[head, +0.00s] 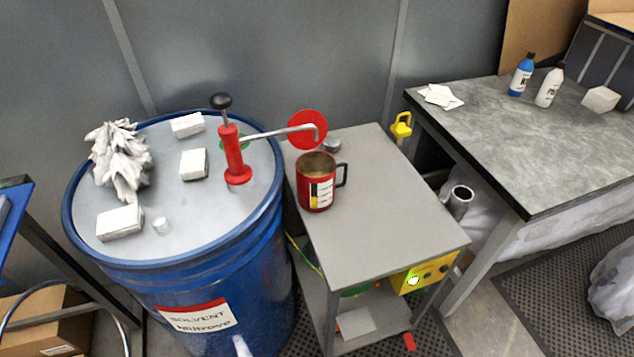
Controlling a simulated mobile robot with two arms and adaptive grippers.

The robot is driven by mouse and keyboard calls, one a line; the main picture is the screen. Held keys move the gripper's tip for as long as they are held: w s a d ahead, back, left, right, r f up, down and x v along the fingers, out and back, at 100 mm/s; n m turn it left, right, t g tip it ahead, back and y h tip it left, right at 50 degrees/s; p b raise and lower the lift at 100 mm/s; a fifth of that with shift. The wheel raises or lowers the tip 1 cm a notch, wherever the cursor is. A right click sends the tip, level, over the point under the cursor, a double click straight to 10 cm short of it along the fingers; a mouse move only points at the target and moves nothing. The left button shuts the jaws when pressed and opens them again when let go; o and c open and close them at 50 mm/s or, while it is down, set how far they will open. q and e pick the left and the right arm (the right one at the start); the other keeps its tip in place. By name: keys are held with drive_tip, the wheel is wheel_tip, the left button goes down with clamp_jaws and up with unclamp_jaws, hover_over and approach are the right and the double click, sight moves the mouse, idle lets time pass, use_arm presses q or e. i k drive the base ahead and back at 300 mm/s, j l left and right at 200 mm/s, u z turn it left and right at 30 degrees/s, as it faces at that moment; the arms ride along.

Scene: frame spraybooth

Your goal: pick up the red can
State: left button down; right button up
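The red can (317,190) stands upright on the grey top of a small cart (385,222), near its left edge. It is open at the top, with a dark handle on its right side and a white, yellow and black label on its front. Its inside looks tan. Neither of my grippers is in view, and nothing is touching the can from my side.
A blue solvent drum (180,262) stands left of the cart, with white blocks and crumpled white cloth (122,160) on it. Its red hand pump (234,158) reaches a spout toward a red disc (305,143) behind the can. A workbench (520,150) with bottles stands right. The cart top's front is clear.

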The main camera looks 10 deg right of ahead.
sight(315, 169)
drive_tip(key=l+u, duration=0.4)
drive_tip(key=l, duration=0.25)
drive_tip(key=l+u, duration=0.35)
drive_tip(key=l, duration=0.3)
drive_tip(key=k, duration=0.05)
